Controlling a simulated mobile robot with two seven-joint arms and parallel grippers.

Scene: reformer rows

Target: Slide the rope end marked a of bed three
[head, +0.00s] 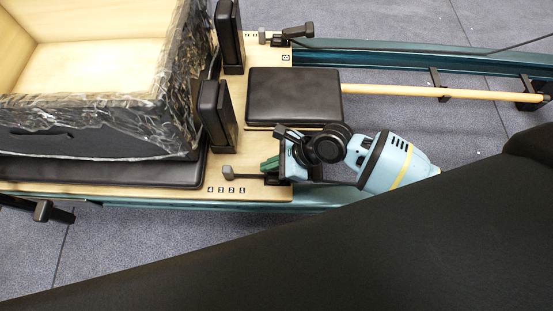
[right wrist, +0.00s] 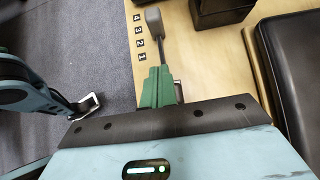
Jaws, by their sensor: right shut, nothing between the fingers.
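My right gripper (head: 270,163) is at the near edge of the wooden carriage, with its green fingertips shut and nothing between them. In the right wrist view the closed fingers (right wrist: 156,90) point along a grey rod with a rounded knob (right wrist: 153,16). This knobbed rod (head: 229,172) may be a rope end; I can read no letter a on it. The fingers overlap the rod's lower part, and I cannot tell whether they touch it. A similar knobbed piece (head: 307,29) sits at the carriage's far edge. My left gripper is not in view.
Number marks (head: 226,190) run beside the near rod. Black shoulder blocks (head: 216,114) and a black headrest pad (head: 294,95) stand on the carriage. A plastic-wrapped wooden box (head: 100,125) fills the left. A teal rail (head: 400,50) and wooden pole (head: 390,91) extend right.

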